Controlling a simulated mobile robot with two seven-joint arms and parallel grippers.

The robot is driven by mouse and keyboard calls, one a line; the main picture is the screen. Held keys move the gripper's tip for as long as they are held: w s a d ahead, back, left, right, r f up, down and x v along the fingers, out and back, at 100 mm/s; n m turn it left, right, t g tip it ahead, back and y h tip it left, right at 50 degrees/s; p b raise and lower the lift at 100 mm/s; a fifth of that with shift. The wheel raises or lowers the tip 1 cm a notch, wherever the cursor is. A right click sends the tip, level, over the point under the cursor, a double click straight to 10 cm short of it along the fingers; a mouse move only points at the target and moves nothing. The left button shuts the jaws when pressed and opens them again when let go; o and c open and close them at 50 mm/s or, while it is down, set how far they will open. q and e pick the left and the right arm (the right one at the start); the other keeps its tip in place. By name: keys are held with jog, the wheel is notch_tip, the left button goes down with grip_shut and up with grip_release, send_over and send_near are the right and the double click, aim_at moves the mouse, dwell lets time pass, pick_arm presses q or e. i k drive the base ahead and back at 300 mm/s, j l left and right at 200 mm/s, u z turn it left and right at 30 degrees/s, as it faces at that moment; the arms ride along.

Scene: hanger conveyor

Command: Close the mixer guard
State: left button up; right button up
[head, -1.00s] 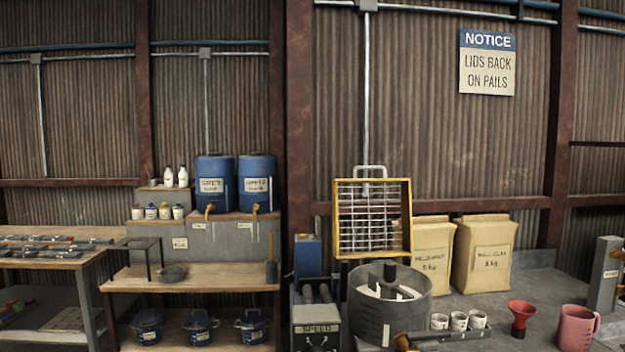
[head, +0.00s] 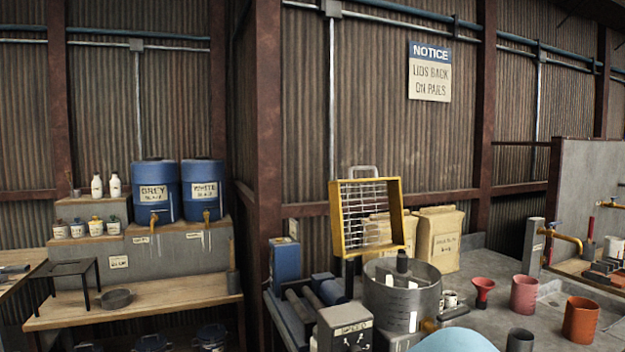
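The mixer guard is a yellow frame with a wire grid (head: 336,222) and a grey loop handle on its top edge. It stands raised, roughly upright, behind the round grey metal mixer drum (head: 388,308). The drum's top is uncovered, and a dark shaft stands up in it. A grey control box (head: 343,328) is at the drum's left front. Neither of my grippers is in the head view.
A blue box (head: 285,260) and rollers stand left of the mixer. Paper sacks (head: 438,240) are behind it. A red funnel (head: 483,290), a pink jug (head: 524,294) and an orange pot (head: 580,320) stand on the counter at right. A pale blue rounded shape (head: 453,341) covers the bottom edge.

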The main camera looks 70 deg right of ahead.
aim_at(393, 190)
jog(key=i+z, duration=0.5)
jog(key=i+j+z, duration=0.2)
jog(key=i+z, duration=0.55)
jog(key=z, duration=0.2)
jog(key=i+z, duration=0.25)
jog(key=z, duration=0.15)
jog(key=i+j+z, duration=0.1)
jog(key=i+z, duration=0.15)
jog(key=z, duration=0.2)
jog(key=i+z, duration=0.2)
jog(key=z, duration=0.25)
jog(key=i+j+z, duration=0.15)
jog(key=z, duration=0.25)
jog(key=i+j+z, duration=0.15)
jog(key=z, duration=0.3)
